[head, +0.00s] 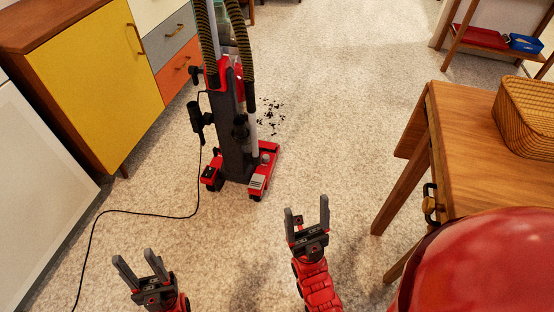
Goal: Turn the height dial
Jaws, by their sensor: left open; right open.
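A red and black upright vacuum cleaner (236,130) stands on the carpet in the upper middle of the head view, with its red floor head (261,174) towards me. A small round knob (265,158) on the right part of the floor head may be the height dial; it is too small to read any marks or setting. My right gripper (306,205) is open and empty, in front of and to the right of the floor head, apart from it. My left gripper (134,256) is open and empty at the lower left, farther from the vacuum.
A black cord (140,212) runs over the carpet on the left. Dark crumbs (270,116) lie beside the vacuum. A yellow-doored cabinet (90,85) stands at the left. A wooden table (465,170) with a wicker basket (527,115) stands at the right. The carpet between is clear.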

